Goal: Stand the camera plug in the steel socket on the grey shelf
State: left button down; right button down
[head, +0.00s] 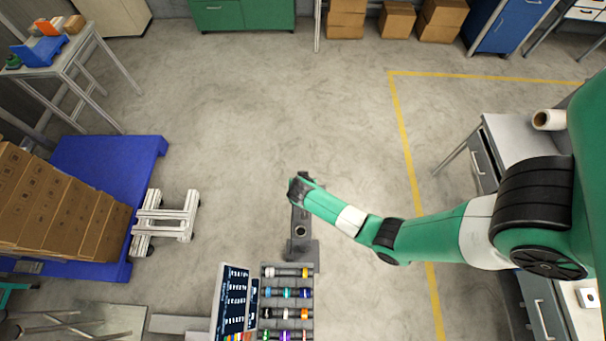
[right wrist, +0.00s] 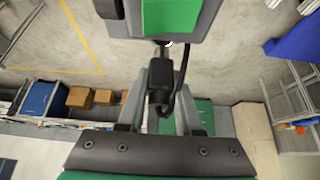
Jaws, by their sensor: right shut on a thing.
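My right gripper (head: 298,188) is at the end of the green arm from the right, over the far end of a narrow dark grey shelf (head: 298,213). In the right wrist view my right gripper (right wrist: 162,105) is shut on the black camera plug (right wrist: 160,84), which has a thin black cable curving beside it. A round, ring-like socket (head: 300,231) shows on the shelf, nearer the bottom of the picture than the gripper. The plug is apart from it in the head view, where the plug is too small to make out. My left gripper is in neither view.
An open case (head: 286,272) with rows of coloured cylindrical parts stands just below the shelf, with a dark printed panel (head: 233,300) at its left. A blue pallet (head: 135,155) with cartons and a small white trolley (head: 165,214) stand left.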

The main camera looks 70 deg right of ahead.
jog(key=shift+f+b, duration=0.85)
jog(key=shift+f, duration=1.1)
jog(key=c, duration=0.5)
grip_release()
jog(key=p+v, duration=0.3)
jog(key=v, duration=0.7)
jog(key=shift+a+r, duration=0.1)
jog(key=shift+r, duration=0.2)
jog(key=shift+s+a+r, duration=0.1)
jog(key=shift+a+r, duration=0.2)
jog(key=shift+r, duration=0.15)
